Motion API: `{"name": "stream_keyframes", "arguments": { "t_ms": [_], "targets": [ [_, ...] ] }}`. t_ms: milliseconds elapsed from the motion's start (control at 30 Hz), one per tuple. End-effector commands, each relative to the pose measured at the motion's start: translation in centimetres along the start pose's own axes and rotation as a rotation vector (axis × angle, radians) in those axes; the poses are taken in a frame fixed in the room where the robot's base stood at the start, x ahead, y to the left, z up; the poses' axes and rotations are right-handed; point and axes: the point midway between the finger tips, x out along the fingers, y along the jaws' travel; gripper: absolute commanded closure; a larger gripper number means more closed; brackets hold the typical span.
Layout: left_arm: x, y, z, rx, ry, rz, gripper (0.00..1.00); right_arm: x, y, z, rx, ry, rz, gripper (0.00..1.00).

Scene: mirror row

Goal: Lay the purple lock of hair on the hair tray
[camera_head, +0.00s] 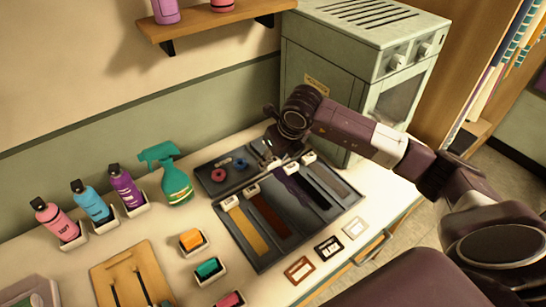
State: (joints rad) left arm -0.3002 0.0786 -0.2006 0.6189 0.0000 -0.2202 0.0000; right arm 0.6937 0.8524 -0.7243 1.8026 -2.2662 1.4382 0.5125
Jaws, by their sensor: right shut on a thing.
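The dark grey hair tray (280,255) lies on the counter, divided into lanes. A blond lock (249,232), a red-brown lock (268,212), a black lock (318,187) and a grey lock (330,178) lie in it, each with a pale clip at its far end. The purple lock (299,190) is between the red-brown and black ones, in or just over its lane; I cannot tell if it touches the tray. My right gripper (268,153) is shut at its far clip end, which the fingers partly hide. My left gripper is out of view.
A pink ring (218,175) and a blue ring (240,164) lie in the tray's back section. A green spray bottle (174,182) and several cans stand left. A pale green cabinet (350,70) stands close behind my right arm. Small sample cards (328,248) lie in front.

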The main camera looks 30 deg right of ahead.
Motion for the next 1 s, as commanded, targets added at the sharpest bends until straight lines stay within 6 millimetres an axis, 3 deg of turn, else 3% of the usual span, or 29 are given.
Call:
{"name": "stream_keyframes", "arguments": {
  "t_ms": [600, 1000],
  "targets": [
    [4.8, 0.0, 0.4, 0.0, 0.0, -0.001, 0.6, 5.9, 0.0, -2.5, -0.002, 0.0, 0.001, 0.89],
    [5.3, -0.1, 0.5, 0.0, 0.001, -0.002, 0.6, 6.3, 0.0, -2.6, -0.002, 0.0, 0.001, 0.89]
  ]
}}
